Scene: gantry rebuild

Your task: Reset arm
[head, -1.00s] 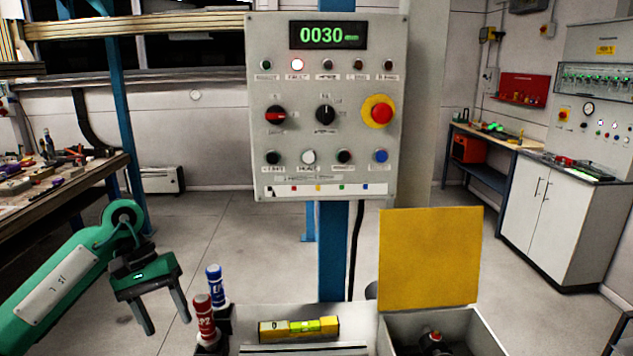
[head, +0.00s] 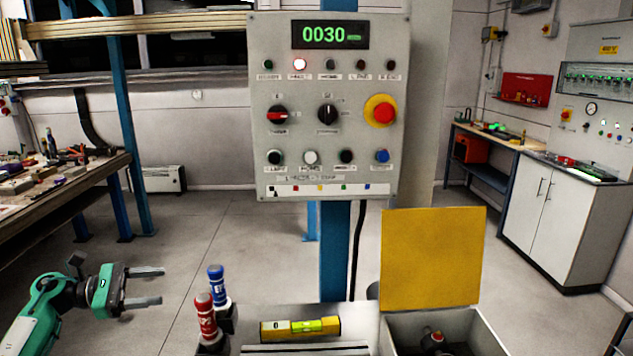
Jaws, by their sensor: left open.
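My green left arm (head: 40,312) comes in from the lower left corner. My right arm and gripper do not show.
A control panel (head: 330,185) on a blue post reads 0030. An open box with a yellow lid (head: 432,260) stands right. A cluttered bench (head: 100,180) is left.

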